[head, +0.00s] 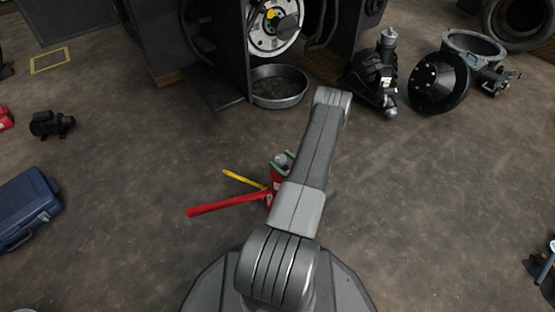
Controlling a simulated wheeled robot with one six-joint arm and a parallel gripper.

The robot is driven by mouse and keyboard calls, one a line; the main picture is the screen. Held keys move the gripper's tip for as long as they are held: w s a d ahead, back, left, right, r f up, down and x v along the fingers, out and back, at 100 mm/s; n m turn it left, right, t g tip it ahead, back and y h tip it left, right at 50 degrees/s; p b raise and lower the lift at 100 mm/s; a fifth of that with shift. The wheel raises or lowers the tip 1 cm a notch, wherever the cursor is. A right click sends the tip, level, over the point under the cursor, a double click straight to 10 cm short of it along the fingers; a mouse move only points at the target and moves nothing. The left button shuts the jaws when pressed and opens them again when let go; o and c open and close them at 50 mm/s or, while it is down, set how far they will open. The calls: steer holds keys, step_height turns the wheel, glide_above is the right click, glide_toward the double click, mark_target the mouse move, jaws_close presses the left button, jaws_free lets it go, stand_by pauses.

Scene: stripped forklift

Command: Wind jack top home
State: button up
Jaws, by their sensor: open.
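A red bottle jack (273,181) stands on the floor just in front of me, partly hidden behind my arm. Its round grey top (281,159) shows to the left of the arm. A long red handle (228,204) reaches out from the jack to the left, and a shorter yellow bar (243,180) lies above it. My gripper (283,161) is mostly hidden by my arm. What look like its greenish fingertips show open on either side of the jack's top. Whether they touch it I cannot tell.
A metal pan (279,87) sits by the stripped forklift (225,50) ahead. Dark machine parts (374,76) and a black drum-like part (438,83) stand at upper right. A blue case (27,208) and a black motor (51,124) lie left. The floor around the jack is clear.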

mark_target(277, 156)
steer(key=shift+b+x, duration=0.35)
steer(key=shift+x, duration=1.25)
steer(key=c, duration=1)
steer(key=shift+m+t+h, duration=0.4)
